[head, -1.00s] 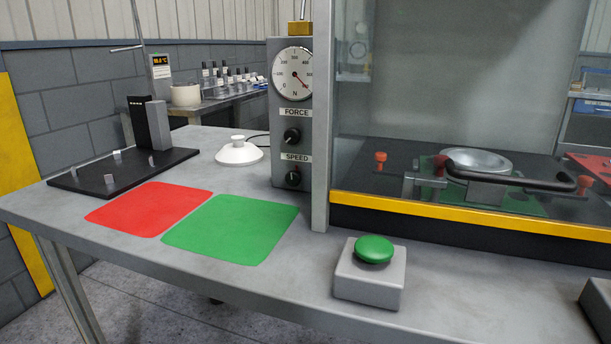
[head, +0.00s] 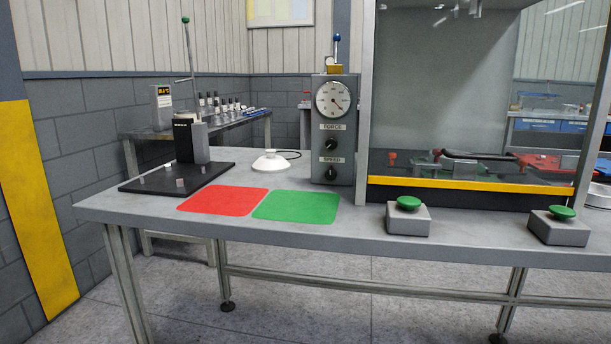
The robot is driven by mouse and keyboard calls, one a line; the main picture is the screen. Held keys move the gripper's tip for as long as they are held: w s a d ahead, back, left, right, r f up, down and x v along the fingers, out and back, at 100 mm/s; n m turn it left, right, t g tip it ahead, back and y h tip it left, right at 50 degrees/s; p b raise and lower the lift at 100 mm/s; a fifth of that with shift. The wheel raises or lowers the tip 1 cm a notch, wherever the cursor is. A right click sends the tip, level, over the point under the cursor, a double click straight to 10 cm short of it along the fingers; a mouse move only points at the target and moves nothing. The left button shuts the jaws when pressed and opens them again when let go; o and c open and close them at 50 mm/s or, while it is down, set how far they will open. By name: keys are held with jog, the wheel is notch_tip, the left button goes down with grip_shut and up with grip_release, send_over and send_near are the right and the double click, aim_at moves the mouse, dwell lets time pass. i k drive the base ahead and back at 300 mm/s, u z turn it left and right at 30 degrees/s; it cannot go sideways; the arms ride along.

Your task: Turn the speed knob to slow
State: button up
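The speed knob (head: 331,172) is a small black round knob low on the front of a grey control box (head: 345,118), under the label SPEED (head: 332,160). Its pointer is too small to read. The force knob (head: 331,145) sits above it under the label FORCE. My gripper is not in view.
The box stands on a grey table (head: 290,234), left of a glazed enclosure with a yellow bar (head: 450,184). Red (head: 222,201) and green (head: 297,207) mats lie in front. Two green push buttons (head: 408,203) (head: 562,212) are near the front edge. Floor before the table is clear.

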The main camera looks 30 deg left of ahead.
aim_at(330, 174)
jog(key=u, duration=1.3)
